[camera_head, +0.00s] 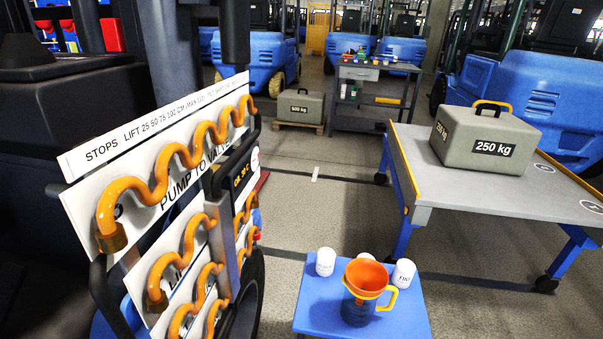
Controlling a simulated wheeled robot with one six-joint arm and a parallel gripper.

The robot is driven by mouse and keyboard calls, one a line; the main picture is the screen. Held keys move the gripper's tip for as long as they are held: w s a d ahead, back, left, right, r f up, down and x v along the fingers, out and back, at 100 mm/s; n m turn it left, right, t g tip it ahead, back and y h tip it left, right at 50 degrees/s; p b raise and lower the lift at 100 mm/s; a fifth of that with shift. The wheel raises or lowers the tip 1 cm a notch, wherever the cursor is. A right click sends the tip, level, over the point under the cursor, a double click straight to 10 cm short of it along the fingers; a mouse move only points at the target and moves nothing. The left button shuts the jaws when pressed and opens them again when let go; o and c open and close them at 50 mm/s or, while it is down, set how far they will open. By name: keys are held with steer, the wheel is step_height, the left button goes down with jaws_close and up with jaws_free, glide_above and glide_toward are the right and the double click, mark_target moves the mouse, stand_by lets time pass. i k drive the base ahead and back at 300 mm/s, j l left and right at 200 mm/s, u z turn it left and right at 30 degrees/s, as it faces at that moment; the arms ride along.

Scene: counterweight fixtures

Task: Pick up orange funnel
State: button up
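The orange funnel (367,273) is at the lower middle of the view, with its wide mouth facing up. It sits at the top of a dark blue jug (357,311), which has a yellow handle (387,300) on its right side. The funnel's lower part is hidden. The jug stands on a small blue table (312,312) at the bottom of the view. My gripper is not in view, and nothing is seen touching the funnel.
White cups (325,262) and (403,273) stand close behind the funnel, with another partly hidden. A panel with orange wavy hoses (160,178) rises on the left. A grey workbench (500,192) with a 250 kg weight (484,140) is right. Floor lies between.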

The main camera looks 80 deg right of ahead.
mark_target(366, 276)
steer(key=k+j+z, duration=0.2)
steer(key=k+z, duration=0.7)
steer(key=z, duration=1.1)
